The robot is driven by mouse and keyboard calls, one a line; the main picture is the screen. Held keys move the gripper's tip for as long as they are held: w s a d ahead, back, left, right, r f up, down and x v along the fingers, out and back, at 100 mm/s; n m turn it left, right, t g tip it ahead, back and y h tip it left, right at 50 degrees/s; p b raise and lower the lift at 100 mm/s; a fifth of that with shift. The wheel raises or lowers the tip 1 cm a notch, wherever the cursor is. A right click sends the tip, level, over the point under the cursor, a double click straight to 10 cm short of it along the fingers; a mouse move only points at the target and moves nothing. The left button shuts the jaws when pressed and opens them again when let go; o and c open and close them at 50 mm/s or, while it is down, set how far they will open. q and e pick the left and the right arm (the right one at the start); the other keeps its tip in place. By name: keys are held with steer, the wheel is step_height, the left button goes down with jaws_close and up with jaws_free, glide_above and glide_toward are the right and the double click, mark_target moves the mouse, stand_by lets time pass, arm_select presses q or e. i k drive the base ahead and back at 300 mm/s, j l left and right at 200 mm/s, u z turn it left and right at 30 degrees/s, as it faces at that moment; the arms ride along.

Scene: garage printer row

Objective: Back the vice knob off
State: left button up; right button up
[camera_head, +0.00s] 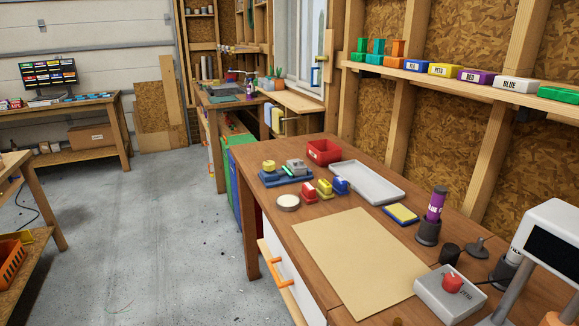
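A small blue-based fixture (284,178), which looks like the vice, stands near the far left end of the wooden workbench (232,150). A yellow knob-like part (268,166) sits at its left and a grey block (296,167) at its right. It is too small to tell how the knob is set or whether the jaws are open. Neither of my grippers shows in the head view.
Small red (308,192), yellow (324,189) and blue (341,186) pieces stand beside a white disc (288,202). A red bin (324,151), grey tray (367,182), tan mat (358,262) and red-knobbed grey box (432,298) share the bench. Concrete floor (150,240) is open at left.

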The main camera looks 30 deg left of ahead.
mark_target(269, 165)
steer(key=i+j, duration=0.55)
steer(key=j, duration=0.2)
steer(key=i+j+u, duration=0.1)
steer(key=i+j, duration=0.4)
steer(key=j, duration=0.2)
steer(key=i+j, duration=0.55)
steer(key=j, duration=0.15)
